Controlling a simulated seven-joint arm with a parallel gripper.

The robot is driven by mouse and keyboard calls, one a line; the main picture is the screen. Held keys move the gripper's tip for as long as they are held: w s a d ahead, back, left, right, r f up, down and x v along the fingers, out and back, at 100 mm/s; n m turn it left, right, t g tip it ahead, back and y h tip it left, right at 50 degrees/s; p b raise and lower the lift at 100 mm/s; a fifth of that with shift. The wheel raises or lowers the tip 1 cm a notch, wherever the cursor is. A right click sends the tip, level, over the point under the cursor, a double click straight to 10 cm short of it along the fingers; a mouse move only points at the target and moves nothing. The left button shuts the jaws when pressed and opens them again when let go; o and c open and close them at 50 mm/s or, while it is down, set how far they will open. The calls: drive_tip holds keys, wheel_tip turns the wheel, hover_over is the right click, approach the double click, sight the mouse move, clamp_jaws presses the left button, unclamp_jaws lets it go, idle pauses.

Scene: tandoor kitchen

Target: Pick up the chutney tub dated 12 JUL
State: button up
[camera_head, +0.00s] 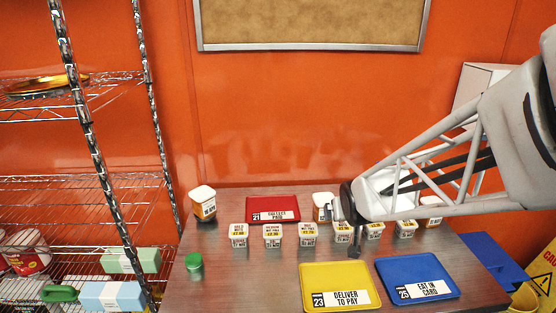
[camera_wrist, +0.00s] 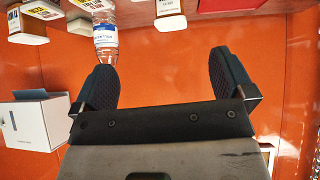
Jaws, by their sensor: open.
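Several small white tubs with white and yellow labels stand in a row across the metal table, among them a left one (camera_head: 238,236), a second (camera_head: 272,236), a third (camera_head: 307,235) and a right one (camera_head: 405,229). Larger orange-and-white tubs stand behind, one at the left (camera_head: 203,204) and one near the middle (camera_head: 322,206). I cannot read the date 12 JUL on any label. My gripper (camera_head: 349,228) is over the row right of centre, partly covering a tub there. In the wrist view my gripper (camera_wrist: 166,75) is open, with nothing held between its fingers.
A red tray (camera_head: 273,202) lies behind the row; a yellow tray (camera_head: 318,274) and blue tray (camera_head: 388,260) lie in front. A green-lidded container (camera_head: 194,266) stands at left. A water bottle (camera_wrist: 105,40) shows near one finger in the wrist view. Wire shelving borders the left.

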sight(326, 200)
drive_tip(key=w+f+t, duration=0.1)
drive_tip(key=w+f, duration=0.1)
drive_tip(key=w, duration=0.2)
drive_tip(key=w+f+t+y, duration=0.1)
drive_tip(key=w+f, duration=0.2)
drive_tip(key=w, duration=0.1)
drive_tip(key=w+f+t, duration=0.2)
drive_tip(key=w+f, duration=0.1)
drive_tip(key=w, duration=0.1)
drive_tip(key=shift+w+d+n+y, duration=0.3)
drive_tip(key=shift+d+n+y, duration=0.1)
drive_tip(key=shift+w+f+t, duration=0.4)
drive_tip(key=shift+w, duration=0.1)
drive_tip(key=shift+x, duration=1.3)
drive_tip(key=shift+w, duration=0.1)
drive_tip(key=shift+x, duration=2.5)
drive_tip(key=shift+a, duration=0.15)
